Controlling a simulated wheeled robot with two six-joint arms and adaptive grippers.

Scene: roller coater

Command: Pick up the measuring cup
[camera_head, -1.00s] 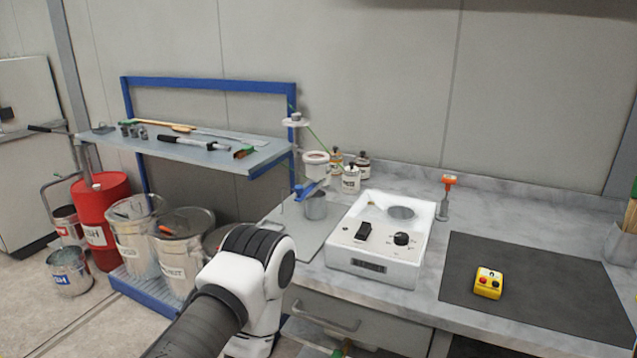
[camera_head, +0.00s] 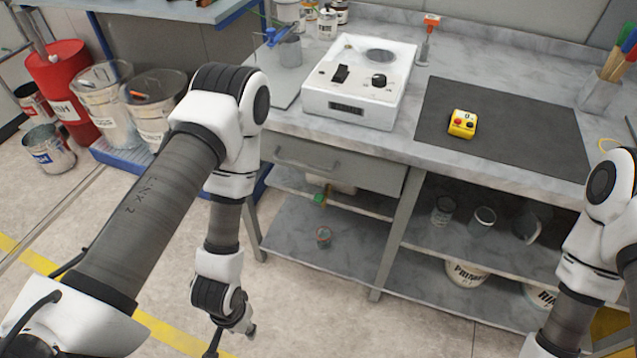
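I cannot tell for certain which vessel is the measuring cup. On the shelf under the counter stand a dark grey cup (camera_head: 443,209), a metal cup (camera_head: 482,220) and a wider grey jug-like vessel (camera_head: 527,226). Another metal cup (camera_head: 290,50) stands on the counter beside the white device. My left gripper (camera_head: 232,340) hangs low at the bottom edge, partly cut off, in front of the counter and apart from all the cups; its opening is not clear. My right arm comes in at the right edge, and its gripper is below the frame.
The counter (camera_head: 415,145) holds a white device (camera_head: 360,105), a dark mat (camera_head: 530,125) and a yellow button box (camera_head: 462,124). Labelled buckets (camera_head: 467,272) stand under the cup shelf. Red drum (camera_head: 62,90) and pails are at left.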

